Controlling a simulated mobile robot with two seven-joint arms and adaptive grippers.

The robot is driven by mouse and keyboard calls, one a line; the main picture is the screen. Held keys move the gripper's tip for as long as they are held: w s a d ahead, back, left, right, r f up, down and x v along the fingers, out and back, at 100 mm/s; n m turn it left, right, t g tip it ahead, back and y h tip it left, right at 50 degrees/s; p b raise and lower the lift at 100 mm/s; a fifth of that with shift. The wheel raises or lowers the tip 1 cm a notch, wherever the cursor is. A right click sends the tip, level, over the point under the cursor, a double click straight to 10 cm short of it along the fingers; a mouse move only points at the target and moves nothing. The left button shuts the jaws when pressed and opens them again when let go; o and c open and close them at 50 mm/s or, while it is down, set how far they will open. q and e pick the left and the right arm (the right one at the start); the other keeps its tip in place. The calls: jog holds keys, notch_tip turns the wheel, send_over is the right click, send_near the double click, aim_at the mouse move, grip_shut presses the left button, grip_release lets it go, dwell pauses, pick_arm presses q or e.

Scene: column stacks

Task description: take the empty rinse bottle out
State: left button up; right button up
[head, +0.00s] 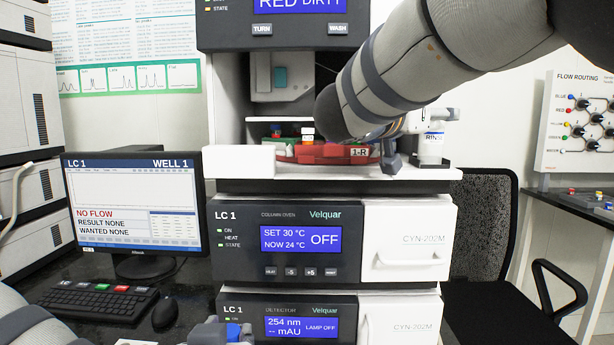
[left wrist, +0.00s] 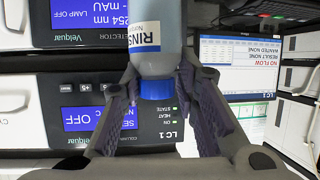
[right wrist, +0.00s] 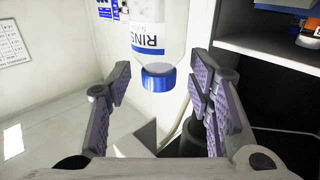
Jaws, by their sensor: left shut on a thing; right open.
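My left gripper (left wrist: 157,88) is shut on a rinse bottle (left wrist: 158,20) with a blue cap, gripped near the cap. It is low in front of the instrument stack; in the head view only a little of the gripper (head: 215,333) shows at the bottom edge. A second rinse bottle (head: 432,150) stands at the right end of the shelf top. My right gripper (head: 410,160) is open beside it. In the right wrist view this bottle (right wrist: 150,45), also blue-capped, lies beyond and between the open fingers, with no visible contact. I cannot tell the liquid level in either bottle.
A red tray labelled 1-R (head: 318,153) with small vials sits left of the right gripper on the shelf. The column oven (head: 275,240) and detector (head: 275,325) are below. A monitor (head: 135,215) and keyboard (head: 100,303) are at left, a chair (head: 485,225) at right.

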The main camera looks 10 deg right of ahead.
jog(key=shift+w+d, duration=0.2)
jog(key=shift+d, duration=0.25)
jog(key=c, duration=1)
jog(key=shift+r, duration=0.1)
